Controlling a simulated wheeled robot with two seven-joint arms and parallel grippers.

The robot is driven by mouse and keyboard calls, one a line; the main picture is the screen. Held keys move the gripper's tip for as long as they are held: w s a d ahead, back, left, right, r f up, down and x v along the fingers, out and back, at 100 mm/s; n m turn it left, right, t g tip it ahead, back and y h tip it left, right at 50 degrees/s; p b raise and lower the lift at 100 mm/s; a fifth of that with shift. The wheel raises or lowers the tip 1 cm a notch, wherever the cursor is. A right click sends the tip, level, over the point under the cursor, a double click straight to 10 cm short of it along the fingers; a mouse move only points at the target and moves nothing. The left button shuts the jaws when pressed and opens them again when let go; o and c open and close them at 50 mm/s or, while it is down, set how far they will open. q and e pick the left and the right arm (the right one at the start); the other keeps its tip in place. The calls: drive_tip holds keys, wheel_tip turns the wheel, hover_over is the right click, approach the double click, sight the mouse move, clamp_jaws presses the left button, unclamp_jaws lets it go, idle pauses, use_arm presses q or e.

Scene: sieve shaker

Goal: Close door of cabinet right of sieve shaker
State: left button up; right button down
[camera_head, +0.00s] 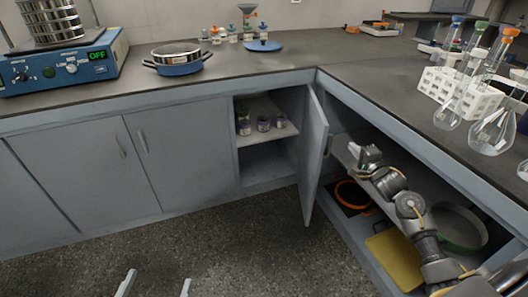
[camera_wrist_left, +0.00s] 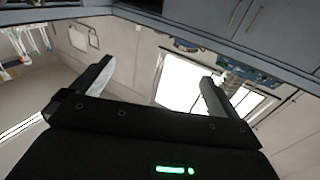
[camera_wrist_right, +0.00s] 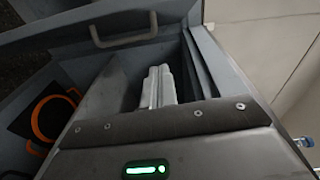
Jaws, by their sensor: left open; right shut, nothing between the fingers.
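The sieve shaker (camera_head: 60,65) stands on the counter at the far left, a blue base with stacked steel sieves and an OFF display. Right of it, the corner cabinet (camera_head: 267,165) is open. Its grey-blue door (camera_head: 313,160) is swung out towards me, its handle side facing right. A door panel with a handle (camera_wrist_right: 125,30) shows in the right wrist view. My right gripper (camera_head: 362,155) is shut and empty, right of the door's outer face, with a small gap in the head view. My left gripper (camera_head: 157,284) is open and empty, low over the floor; it also shows in the left wrist view (camera_wrist_left: 155,85).
The open cabinet holds several small jars (camera_head: 263,124) on a shelf. Right of the door, open shelving holds an orange ring (camera_head: 352,195), a yellow board (camera_head: 395,257) and a green-rimmed pan (camera_head: 458,230). Glass flasks (camera_head: 493,130) stand on the right counter. The floor before the cabinets is free.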

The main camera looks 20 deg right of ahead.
drive_tip(key=shift+m+t, duration=0.3)
drive_tip(key=shift+t, duration=0.1)
drive_tip(key=w+b, duration=0.1)
drive_tip(key=w, duration=0.2)
drive_tip(key=w+a+r+b, duration=0.1)
drive_tip(key=w, duration=0.3)
drive_tip(key=w+r+b, duration=0.1)
drive_tip(key=w+b, duration=0.1)
drive_tip(key=w, duration=0.2)
drive_tip(key=shift+a, duration=0.15)
use_arm(q)
drive_tip(key=s+a+r+t+h, duration=0.3)
drive_tip(key=r+t, duration=0.5)
drive_tip(key=r, duration=0.1)
drive_tip(key=shift+a+r, duration=0.3)
drive_tip(key=shift+r, duration=0.05)
use_arm(e)
drive_tip(key=shift+w+a+r, duration=0.15)
drive_tip(key=shift+w+a, duration=0.1)
drive_tip(key=shift+a, duration=0.45)
